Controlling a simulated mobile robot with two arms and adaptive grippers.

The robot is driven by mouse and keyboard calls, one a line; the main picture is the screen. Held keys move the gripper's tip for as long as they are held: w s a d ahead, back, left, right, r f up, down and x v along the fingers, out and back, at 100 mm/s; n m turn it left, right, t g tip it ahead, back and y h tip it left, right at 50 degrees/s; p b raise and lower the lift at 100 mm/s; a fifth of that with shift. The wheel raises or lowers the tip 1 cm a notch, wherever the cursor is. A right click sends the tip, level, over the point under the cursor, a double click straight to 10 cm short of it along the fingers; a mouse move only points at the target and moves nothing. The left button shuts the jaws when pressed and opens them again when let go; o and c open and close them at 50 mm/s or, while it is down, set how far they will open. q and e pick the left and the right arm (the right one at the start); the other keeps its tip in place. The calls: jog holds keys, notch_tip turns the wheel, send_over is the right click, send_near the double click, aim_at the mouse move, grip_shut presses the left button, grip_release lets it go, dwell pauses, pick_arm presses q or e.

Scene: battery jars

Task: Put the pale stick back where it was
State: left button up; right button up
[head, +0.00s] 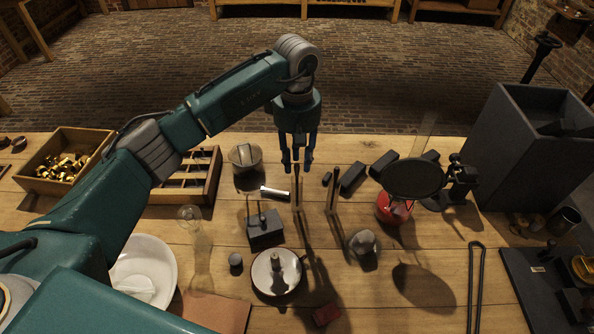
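A slim tan-brown stick (298,192) stands upright near the middle of the table. A similar, darker stick (333,194) stands to its right. A short pale silvery cylinder (275,193) lies just left of the first stick. I cannot tell for certain which one is the pale stick. My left gripper (297,166) points down directly over the first stick, its fingers parted on either side of the stick's top in the picture. A gap shows between the fingers and the stick, so it looks open. My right gripper is out of view.
A dark block with thin rods (266,232) and a round pale dish (276,277) stand in front. Black bars (353,176), a red vessel (394,210) and a dark disc (413,178) are at right. A compartmented wooden tray (208,176) lies left.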

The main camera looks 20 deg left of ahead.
pick_arm(q)
notch_tip(320, 180, up, 7)
jog(key=shift+f+b, duration=0.15)
jog(key=shift+b, duration=0.8)
jog(key=shift+r, duration=0.75)
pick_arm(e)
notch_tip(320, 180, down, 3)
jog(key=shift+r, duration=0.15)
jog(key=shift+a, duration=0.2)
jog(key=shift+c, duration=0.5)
